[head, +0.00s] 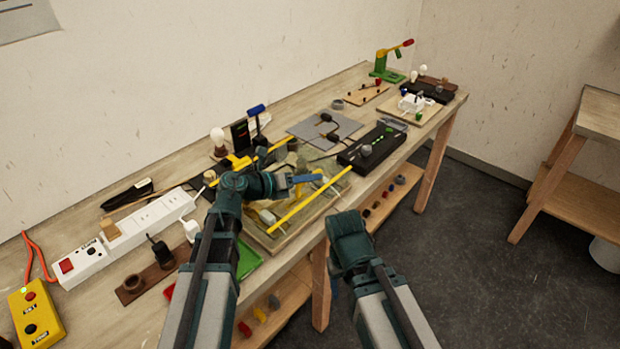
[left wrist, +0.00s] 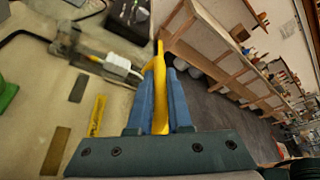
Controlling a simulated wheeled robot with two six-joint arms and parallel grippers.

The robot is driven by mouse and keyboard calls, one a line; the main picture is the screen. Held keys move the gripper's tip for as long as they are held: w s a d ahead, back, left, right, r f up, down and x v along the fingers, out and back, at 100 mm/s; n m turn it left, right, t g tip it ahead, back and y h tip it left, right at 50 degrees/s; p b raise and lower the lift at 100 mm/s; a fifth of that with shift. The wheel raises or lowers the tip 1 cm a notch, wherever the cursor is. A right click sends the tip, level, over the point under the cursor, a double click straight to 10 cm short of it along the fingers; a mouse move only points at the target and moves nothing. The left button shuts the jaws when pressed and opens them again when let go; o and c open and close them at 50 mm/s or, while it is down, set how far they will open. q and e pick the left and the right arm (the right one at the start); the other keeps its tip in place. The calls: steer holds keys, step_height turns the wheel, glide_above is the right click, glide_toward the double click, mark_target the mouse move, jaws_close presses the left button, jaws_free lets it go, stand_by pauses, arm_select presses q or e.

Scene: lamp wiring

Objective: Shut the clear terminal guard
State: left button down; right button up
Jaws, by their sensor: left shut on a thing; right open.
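The clear terminal guard (head: 300,208) is on the board in the middle of the bench in the head view; its see-through sheet is hard to make out, and a long yellow strip marks it. My left gripper (head: 307,179) reaches over the board, its blue fingers at the yellow strip. In the left wrist view the fingers (left wrist: 158,98) are shut on a yellow part of the guard (left wrist: 159,70). Whether the guard lies flat cannot be told. My right gripper (head: 337,283) is open, low in front of the bench and apart from the guard, its fingers mostly hidden.
A black box with green marks (head: 372,147) stands right of the board. A white power strip (head: 150,222) and a yellow button box (head: 36,312) lie at the left. A grey mat (head: 325,130) is behind.

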arm_select(q)
steer(key=c, duration=0.8)
jaws_free()
steer(key=shift+f, duration=0.15)
steer(key=shift+c, duration=0.2)
steer(key=shift+a, duration=0.1)
step_height(320, 180, up, 4)
steer(key=p, duration=0.4)
glide_above(267, 207)
